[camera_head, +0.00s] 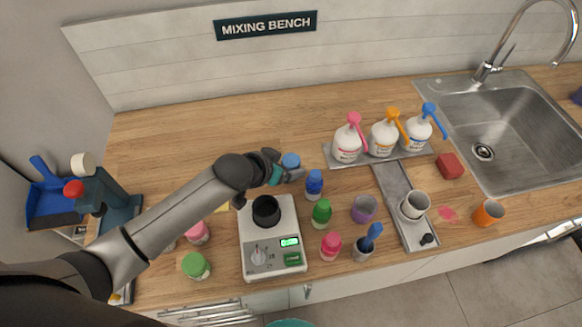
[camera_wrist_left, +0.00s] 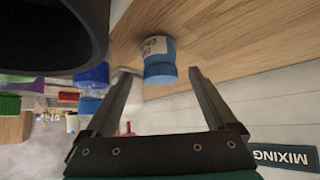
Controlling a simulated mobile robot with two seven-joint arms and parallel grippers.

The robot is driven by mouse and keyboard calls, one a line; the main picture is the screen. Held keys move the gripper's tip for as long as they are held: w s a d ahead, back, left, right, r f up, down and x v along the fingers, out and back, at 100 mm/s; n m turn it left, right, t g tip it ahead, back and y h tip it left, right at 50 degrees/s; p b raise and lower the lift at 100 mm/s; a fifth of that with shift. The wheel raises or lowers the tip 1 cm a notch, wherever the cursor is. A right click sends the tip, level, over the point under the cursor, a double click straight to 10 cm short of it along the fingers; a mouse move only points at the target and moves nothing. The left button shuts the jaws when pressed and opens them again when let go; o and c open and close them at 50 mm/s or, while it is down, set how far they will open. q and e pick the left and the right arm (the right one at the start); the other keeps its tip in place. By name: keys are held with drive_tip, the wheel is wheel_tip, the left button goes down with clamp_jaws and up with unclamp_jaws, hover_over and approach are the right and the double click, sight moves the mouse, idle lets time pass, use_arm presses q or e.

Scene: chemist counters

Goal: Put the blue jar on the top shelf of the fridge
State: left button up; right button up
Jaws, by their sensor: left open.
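The blue jar (camera_head: 291,160) stands on the wooden counter behind the scale, and its lid shows just past my left gripper (camera_head: 281,170). In the left wrist view the jar (camera_wrist_left: 158,62) has a pale printed label and a blue lid. It appears between the tips of my left gripper (camera_wrist_left: 160,75), which is open with nothing gripped. I cannot tell whether the fingers reach around it. A smaller dark-blue bottle (camera_head: 314,184) stands close on the right. The fridge and my right gripper are not in view.
Pump bottles stand on a grey tray (camera_head: 416,153). The counter behind the jar is clear.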

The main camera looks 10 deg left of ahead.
use_arm(q)
drive_tip(key=shift+x, duration=1.1)
clamp_jaws()
drive_tip(key=shift+r, duration=0.1)
